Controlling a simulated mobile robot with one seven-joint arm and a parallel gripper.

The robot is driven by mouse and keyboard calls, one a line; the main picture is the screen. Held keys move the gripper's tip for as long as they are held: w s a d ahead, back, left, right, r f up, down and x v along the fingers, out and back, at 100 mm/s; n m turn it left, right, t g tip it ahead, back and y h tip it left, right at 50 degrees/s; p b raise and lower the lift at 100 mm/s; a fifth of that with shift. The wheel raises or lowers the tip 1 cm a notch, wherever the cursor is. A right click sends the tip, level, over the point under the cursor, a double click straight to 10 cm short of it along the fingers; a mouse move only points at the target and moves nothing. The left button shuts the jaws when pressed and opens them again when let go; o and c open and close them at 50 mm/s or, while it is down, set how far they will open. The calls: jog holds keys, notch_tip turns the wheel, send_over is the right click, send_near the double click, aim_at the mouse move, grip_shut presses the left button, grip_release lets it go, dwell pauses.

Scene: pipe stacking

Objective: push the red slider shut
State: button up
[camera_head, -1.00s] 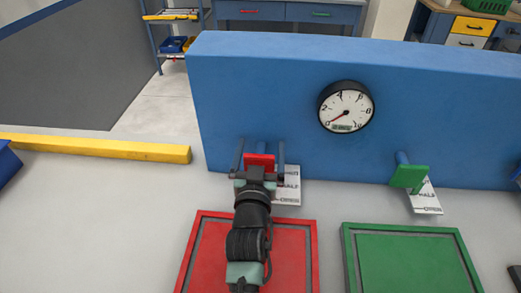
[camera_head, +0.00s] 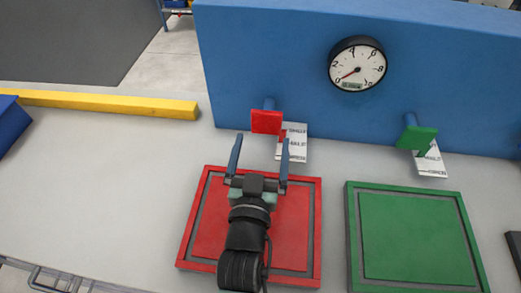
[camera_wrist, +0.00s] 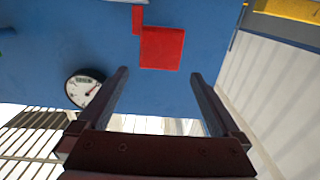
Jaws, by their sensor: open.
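The red slider (camera_head: 266,122) is a square red plate on a blue stem that sticks out from the blue wall panel (camera_head: 300,70). In the wrist view the red slider (camera_wrist: 162,48) shows beyond my fingertips, a little above the middle. My gripper (camera_head: 262,145) is open and empty, with a finger on each side. It is in front of the slider, over the back part of the red-framed pad (camera_head: 190,228), with a gap between them. In the wrist view my gripper (camera_wrist: 158,72) has its two fingers spread wide.
A green slider (camera_head: 417,138) sticks out of the panel to the right, with a white label (camera_head: 431,163) below it. Another label (camera_head: 293,142) is by the red slider. A gauge (camera_head: 357,63) is on the panel. A green pad (camera_head: 415,235) lies at right. The left tabletop is clear.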

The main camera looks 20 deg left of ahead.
aim_at(268, 126)
jog(key=shift+s+d, duration=0.15)
jog(key=shift+s, duration=0.45)
